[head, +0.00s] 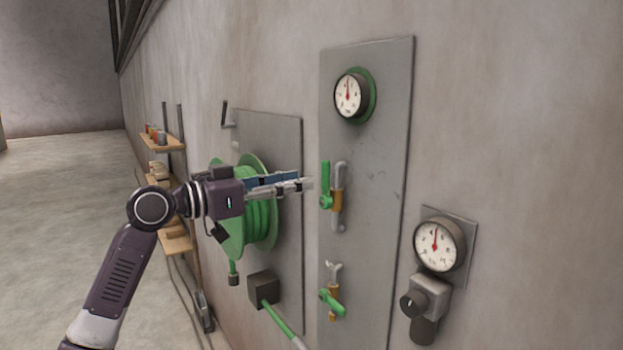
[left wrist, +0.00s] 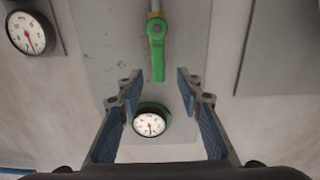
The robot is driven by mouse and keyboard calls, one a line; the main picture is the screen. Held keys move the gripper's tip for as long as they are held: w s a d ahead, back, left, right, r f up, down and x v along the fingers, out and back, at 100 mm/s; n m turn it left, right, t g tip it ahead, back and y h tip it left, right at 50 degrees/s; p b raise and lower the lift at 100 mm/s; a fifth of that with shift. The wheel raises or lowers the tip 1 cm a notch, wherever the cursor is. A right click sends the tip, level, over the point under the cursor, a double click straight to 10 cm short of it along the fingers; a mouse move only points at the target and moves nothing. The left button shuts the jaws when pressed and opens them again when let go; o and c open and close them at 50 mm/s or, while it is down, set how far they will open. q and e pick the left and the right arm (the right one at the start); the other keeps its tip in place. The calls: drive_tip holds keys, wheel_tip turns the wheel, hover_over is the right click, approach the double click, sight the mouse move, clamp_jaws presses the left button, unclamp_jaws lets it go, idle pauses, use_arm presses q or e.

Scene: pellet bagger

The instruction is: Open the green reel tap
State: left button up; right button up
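Two green-handled taps are on the grey panel; I cannot tell from labels which is the reel tap. The upper tap (head: 325,186) has its green lever upright, along its brass body and grey pipe. The lower tap (head: 332,302) has its lever sticking out across its pipe. My left gripper (head: 306,184) is just left of the upper tap's lever in the head view. In the left wrist view, the gripper (left wrist: 160,76) is open and empty, with a green lever (left wrist: 157,50) centred between and beyond the fingertips. My right gripper is out of view.
A green hose reel (head: 258,222) is on the wall behind my left gripper. A green-rimmed gauge (head: 349,95) is above the taps. Another gauge (head: 439,244) with a regulator (head: 425,297) is at right. Floor at left is clear.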

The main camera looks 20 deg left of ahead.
use_arm(q)
drive_tip(key=v, duration=0.6)
drive_tip(key=shift+s, duration=0.2)
drive_tip(key=shift+a, duration=0.1)
